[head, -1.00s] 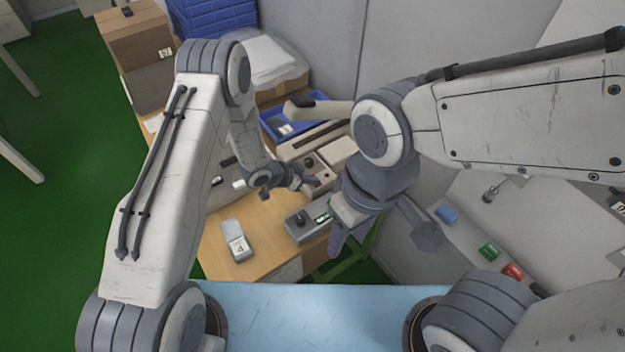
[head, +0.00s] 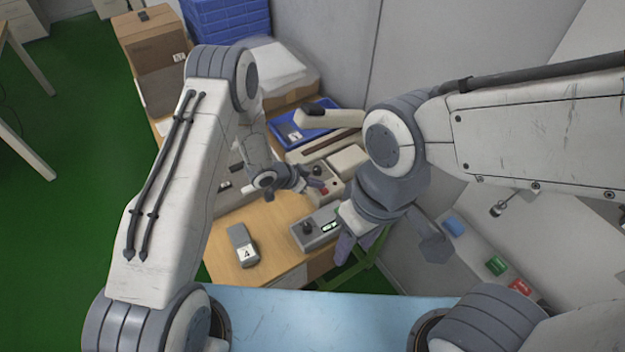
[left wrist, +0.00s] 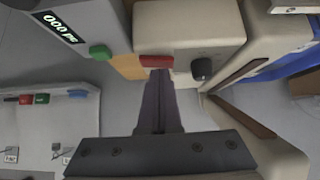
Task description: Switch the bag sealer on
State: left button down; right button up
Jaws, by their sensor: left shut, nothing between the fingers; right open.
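The bag sealer (head: 348,160) is a beige machine with a long sealing bar and a raised handle, standing on the wooden bench. Its front panel has a black knob (left wrist: 202,68) and a red switch (left wrist: 157,61). My left gripper (head: 320,184) is shut and empty at this panel. In the left wrist view its fingertips (left wrist: 158,72) lie right at the red switch's edge; I cannot tell whether they touch. Whether the switch is on is unclear. My right gripper (head: 345,245) is open, hanging in front of the bench, partly hidden by its own wrist.
A grey device with a display and green button (left wrist: 100,52) stands beside the sealer. A grey box labelled 4 (head: 242,246) lies on the bench. A blue tray (head: 300,133) is behind the sealer. Blue, green and red items (head: 496,265) lie on a shelf at right.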

pick_arm(q)
jog(key=r+p, duration=0.1)
jog(key=r, duration=0.1)
jog(key=r+p, duration=0.2)
jog(key=r, duration=0.1)
jog(key=shift+s+d+p, duration=0.15)
jog(key=shift+d+p, duration=0.05)
jog(key=shift+p, duration=0.1)
jog(key=s+b+v, duration=0.1)
jog(key=b+v, duration=0.2)
jog(key=v, duration=0.6)
jog(key=shift+s+f+b, duration=0.2)
jog(key=shift+f+b, duration=0.05)
jog(key=shift+b, duration=0.05)
